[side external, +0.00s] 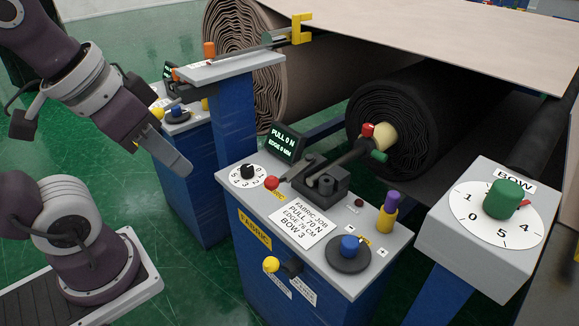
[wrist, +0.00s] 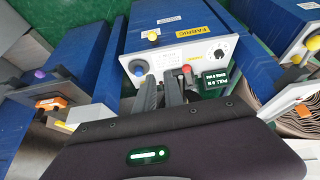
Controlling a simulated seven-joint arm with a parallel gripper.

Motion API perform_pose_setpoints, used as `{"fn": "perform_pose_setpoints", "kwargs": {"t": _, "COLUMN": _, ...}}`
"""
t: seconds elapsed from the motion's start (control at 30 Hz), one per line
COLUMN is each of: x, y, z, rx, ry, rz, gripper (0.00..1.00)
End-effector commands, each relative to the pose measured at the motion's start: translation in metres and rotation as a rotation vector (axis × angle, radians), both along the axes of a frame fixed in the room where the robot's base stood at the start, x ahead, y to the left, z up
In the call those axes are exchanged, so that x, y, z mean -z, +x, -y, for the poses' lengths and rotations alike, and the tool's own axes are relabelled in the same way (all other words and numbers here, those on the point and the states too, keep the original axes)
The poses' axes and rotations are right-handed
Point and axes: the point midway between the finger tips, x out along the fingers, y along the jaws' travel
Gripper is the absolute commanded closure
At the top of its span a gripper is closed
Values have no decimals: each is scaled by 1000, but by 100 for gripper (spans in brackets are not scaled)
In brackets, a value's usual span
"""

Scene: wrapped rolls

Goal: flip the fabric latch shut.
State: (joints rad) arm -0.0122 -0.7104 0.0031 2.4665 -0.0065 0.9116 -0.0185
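The fabric latch (side external: 318,180) is a dark block and lever on top of the blue console with the FABRIC label. A red ball (side external: 272,183) sits at its left side; the red ball also shows in the wrist view (wrist: 186,69). A dark shaft from the black roll (side external: 395,120) runs into the block. I cannot tell how the lever lies. My gripper (side external: 183,167) hangs up and left of the latch, apart from it and empty. Its fingers also show in the wrist view (wrist: 161,88), close together, partly hiding the console top.
A dial (side external: 247,174), a small display (side external: 283,141), a blue knob (side external: 349,244) and a purple-and-yellow post (side external: 388,212) crowd the console. The BOW box (side external: 497,222) stands right. A raised grey shelf (side external: 230,66) stands behind my gripper. Open air lies between gripper and latch.

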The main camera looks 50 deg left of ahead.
Motion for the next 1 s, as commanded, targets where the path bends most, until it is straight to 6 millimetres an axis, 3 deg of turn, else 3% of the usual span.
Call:
{"fn": "perform_pose_setpoints", "kwargs": {"t": 0.07, "x": -9, "y": 20, "z": -4, "rx": -73, "ry": -36, "rz": -46, "gripper": 100}}
{"fn": "perform_pose_setpoints", "kwargs": {"t": 0.27, "x": -25, "y": 113, "z": -37, "rx": -411, "ry": -192, "rz": -227, "gripper": 100}}
{"fn": "perform_pose_setpoints", "kwargs": {"t": 0.37, "x": -13, "y": 162, "z": -65, "rx": -592, "ry": -263, "rz": -318, "gripper": 100}}
{"fn": "perform_pose_setpoints", "kwargs": {"t": 0.53, "x": 33, "y": 230, "z": -123, "rx": -887, "ry": -362, "rz": -461, "gripper": 100}}
{"fn": "perform_pose_setpoints", "kwargs": {"t": 0.63, "x": 67, "y": 253, "z": -153, "rx": -1023, "ry": -402, "rz": -528, "gripper": 100}}
{"fn": "perform_pose_setpoints", "kwargs": {"t": 0.8, "x": 105, "y": 271, "z": -182, "rx": -1157, "ry": -436, "rz": -594, "gripper": 100}}
{"fn": "perform_pose_setpoints", "kwargs": {"t": 1.0, "x": 114, "y": 274, "z": -188, "rx": -1186, "ry": -445, "rz": -608, "gripper": 100}}
